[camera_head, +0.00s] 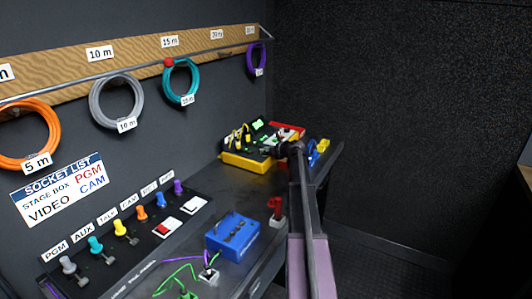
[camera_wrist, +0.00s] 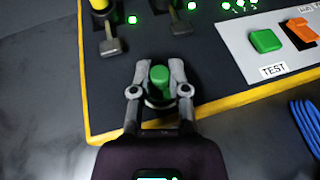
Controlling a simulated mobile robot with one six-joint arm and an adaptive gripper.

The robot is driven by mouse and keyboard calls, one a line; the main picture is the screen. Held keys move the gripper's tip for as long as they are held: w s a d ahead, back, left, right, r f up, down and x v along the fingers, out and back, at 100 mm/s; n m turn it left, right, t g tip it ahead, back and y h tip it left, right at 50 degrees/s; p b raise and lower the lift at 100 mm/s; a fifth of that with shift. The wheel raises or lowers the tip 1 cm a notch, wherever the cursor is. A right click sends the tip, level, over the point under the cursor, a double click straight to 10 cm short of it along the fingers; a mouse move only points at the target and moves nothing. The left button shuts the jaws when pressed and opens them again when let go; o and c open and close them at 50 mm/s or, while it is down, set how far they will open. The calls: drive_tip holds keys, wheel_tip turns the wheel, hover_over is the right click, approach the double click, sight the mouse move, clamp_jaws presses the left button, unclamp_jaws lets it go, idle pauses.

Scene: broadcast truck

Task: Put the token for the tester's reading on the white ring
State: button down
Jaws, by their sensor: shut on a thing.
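The tester (camera_head: 247,161) is a black-faced box with a yellow edge at the far end of the desk. In the wrist view its panel (camera_wrist: 205,75) shows several lit green lights, a green button above a TEST label (camera_wrist: 273,71) and an orange switch (camera_wrist: 302,30). My gripper (camera_wrist: 160,70) is shut on a green-topped token (camera_wrist: 159,76) over the tester's near edge. A pale curved rim shows below the token, partly hidden by the fingers. I cannot tell whether it is the white ring or whether the token touches it. In the head view my gripper (camera_head: 290,149) is small beside the tester.
Two plugs (camera_wrist: 112,38) stand on the panel ahead of my fingers. Blue cable (camera_wrist: 307,125) lies to the right. A blue box (camera_head: 232,236), a red item (camera_head: 276,206) and a row of coloured plugs (camera_head: 120,229) are nearer. Cable coils (camera_head: 117,101) hang on the wall.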

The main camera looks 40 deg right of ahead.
drive_tip(key=shift+f, duration=0.2)
drive_tip(key=c, duration=0.6)
unclamp_jaws()
drive_tip(key=shift+r, duration=0.25)
drive_tip(key=shift+s+r, duration=0.1)
drive_tip(key=shift+s, duration=0.15)
drive_tip(key=shift+p+v, duration=2.2)
drive_tip(key=shift+v, duration=3.55)
